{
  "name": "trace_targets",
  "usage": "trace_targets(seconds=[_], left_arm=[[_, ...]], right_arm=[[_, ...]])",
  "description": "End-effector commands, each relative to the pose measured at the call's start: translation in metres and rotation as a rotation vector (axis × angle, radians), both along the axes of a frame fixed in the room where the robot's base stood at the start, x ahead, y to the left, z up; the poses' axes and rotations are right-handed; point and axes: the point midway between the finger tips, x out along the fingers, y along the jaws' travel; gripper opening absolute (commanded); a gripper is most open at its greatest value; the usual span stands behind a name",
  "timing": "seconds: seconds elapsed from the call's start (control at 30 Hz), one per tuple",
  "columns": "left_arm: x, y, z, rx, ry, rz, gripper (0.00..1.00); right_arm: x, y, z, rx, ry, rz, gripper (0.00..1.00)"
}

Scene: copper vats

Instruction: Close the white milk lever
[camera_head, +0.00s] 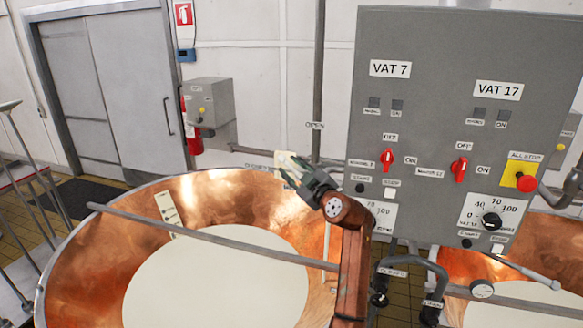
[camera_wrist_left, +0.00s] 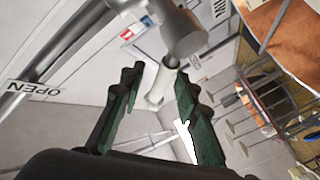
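The white milk lever (camera_head: 287,160) shows in the head view as a pale piece beside the pipe behind the copper vat, partly covered by my left gripper (camera_head: 302,170). In the left wrist view the white lever (camera_wrist_left: 161,86) is a pale cylinder hanging from a grey metal valve (camera_wrist_left: 180,28). My left gripper (camera_wrist_left: 157,78) is open there, with one green-padded finger on each side of the lever. Whether either finger touches it I cannot tell. My right gripper is not clearly in view.
A copper vat (camera_head: 85,265) of pale milk stands below my left arm, with a grey bar (camera_head: 225,242) across it. The grey control panel (camera_head: 430,125) is close to the right of the gripper. A vertical pipe (camera_head: 319,80) rises behind. An "OPEN" label (camera_wrist_left: 33,89) is left of the gripper.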

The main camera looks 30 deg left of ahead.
Motion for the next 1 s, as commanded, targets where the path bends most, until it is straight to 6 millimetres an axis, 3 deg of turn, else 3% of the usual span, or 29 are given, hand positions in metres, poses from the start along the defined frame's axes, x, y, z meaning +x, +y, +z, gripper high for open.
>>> trace_targets(seconds=[0.17,0.6,1.0], left_arm=[[0.0001,-0.0002,-0.0005,-0.001,0.000,-0.001,0.29],[-0.0001,-0.0004,-0.0004,0.000,0.000,0.000,0.00],[0.0000,-0.0006,-0.0004,-0.001,0.000,-0.001,0.00]], right_arm=[[0.0025,0.0044,-0.0005,0.005,-0.003,-0.001,0.40],[0.0026,0.0050,-0.0005,0.006,-0.004,-0.001,0.40],[0.0021,-0.0003,0.0000,-0.001,-0.004,0.001,0.40]])
